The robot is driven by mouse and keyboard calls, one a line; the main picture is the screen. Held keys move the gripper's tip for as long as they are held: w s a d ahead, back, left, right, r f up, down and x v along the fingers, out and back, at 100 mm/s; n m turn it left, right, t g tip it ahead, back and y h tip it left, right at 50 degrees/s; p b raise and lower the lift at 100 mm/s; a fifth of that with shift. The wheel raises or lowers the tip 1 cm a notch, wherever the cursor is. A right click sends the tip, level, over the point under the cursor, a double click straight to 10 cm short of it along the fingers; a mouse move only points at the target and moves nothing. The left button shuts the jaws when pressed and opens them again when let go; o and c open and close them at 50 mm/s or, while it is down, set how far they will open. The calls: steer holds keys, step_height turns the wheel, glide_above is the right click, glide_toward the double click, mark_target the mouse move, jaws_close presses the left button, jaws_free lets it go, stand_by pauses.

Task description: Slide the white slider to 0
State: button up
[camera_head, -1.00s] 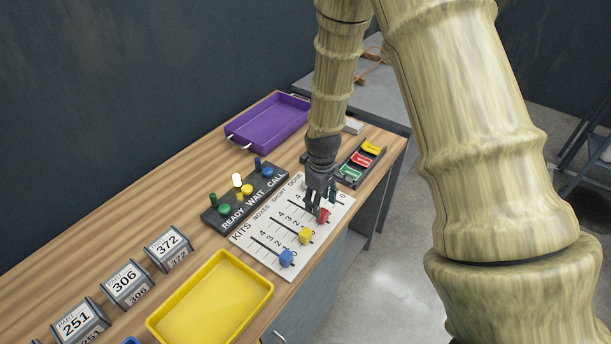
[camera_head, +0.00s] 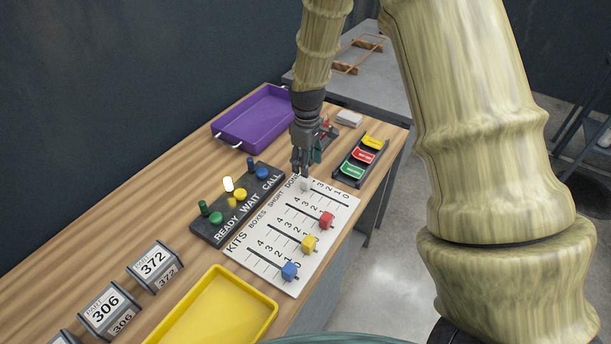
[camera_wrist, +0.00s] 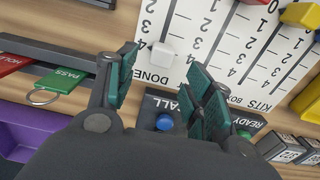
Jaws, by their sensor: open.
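The white slider (camera_head: 304,185) sits on the DONE row of the white slider board (camera_head: 262,263), at the end by the DONE label. The printed 3, 2, 1 and 0 run away from it to the right. My gripper (camera_head: 301,172) is above that end of the row, pointing down. In the wrist view my gripper (camera_wrist: 165,80) has its fingers apart with nothing between them. I cannot tell the exact height gap.
Red (camera_head: 326,219), yellow (camera_head: 309,243) and blue (camera_head: 289,271) sliders stand on the neighbouring rows. The button panel (camera_head: 232,219) lies left of the board, the card rack (camera_head: 345,181) to its upper right. A purple tray (camera_head: 231,136) and yellow tray (camera_head: 269,325) are nearby.

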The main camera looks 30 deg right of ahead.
mark_target(307, 183)
steer(key=shift+s+f+p, duration=0.1)
steer(key=shift+f+p, duration=0.9)
steer(key=shift+f, duration=2.4)
steer(key=shift+c, duration=0.2)
steer(key=shift+a, duration=0.1)
jaws_close()
